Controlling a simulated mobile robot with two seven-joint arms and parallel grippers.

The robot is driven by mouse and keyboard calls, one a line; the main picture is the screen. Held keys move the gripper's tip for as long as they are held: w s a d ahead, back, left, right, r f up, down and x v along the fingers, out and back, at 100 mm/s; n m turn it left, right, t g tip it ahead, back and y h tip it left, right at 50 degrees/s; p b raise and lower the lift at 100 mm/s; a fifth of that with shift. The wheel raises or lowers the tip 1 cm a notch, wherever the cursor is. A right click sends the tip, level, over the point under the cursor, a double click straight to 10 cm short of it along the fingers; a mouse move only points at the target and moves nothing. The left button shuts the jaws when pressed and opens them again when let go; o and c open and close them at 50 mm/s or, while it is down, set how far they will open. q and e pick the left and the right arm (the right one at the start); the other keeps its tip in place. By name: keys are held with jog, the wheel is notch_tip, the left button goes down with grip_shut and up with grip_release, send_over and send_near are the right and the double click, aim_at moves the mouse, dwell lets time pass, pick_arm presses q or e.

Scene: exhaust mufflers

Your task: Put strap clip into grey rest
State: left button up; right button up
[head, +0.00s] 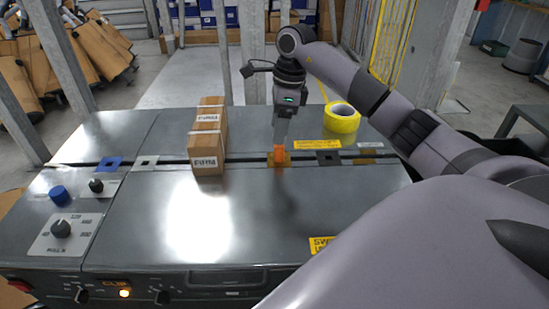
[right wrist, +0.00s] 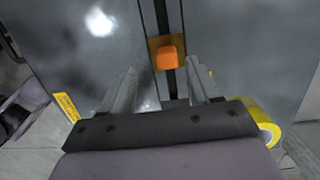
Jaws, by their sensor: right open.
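The orange strap clip (head: 279,154) sits on a tan-orange plate (head: 287,161) at the slot across the bench top. It also shows in the right wrist view (right wrist: 168,58), standing up from its plate. My right gripper (head: 280,146) points down just over the clip. In the right wrist view its two fingers (right wrist: 162,68) are apart, with the clip just beyond the tips and nothing held. The grey rest (head: 146,162) is a small square plate with a dark middle, left of the box along the same slot. My left gripper is out of view.
A cardboard box (head: 208,140) stands between the clip and the grey rest. A blue plate (head: 108,163) lies left of the grey rest. A dark plate (head: 328,158) and a yellow tape roll (head: 342,118) are on the right. Knobs (head: 61,229) rise at front left.

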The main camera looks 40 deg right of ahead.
aim_at(279, 150)
jog(key=shift+s+d+r+h, duration=0.1)
jog(key=shift+d+r+h, duration=0.2)
jog(key=shift+d, duration=0.35)
jog(key=shift+a+f, duration=0.15)
jog(key=shift+f, duration=0.9)
jog(key=f, duration=0.1)
jog(key=f+b, duration=0.1)
jog(key=f, duration=0.3)
jog(key=shift+w+a+f, duration=0.1)
jog(key=shift+w+a, duration=0.1)
jog(key=shift+w, duration=0.15)
jog(key=c, duration=1)
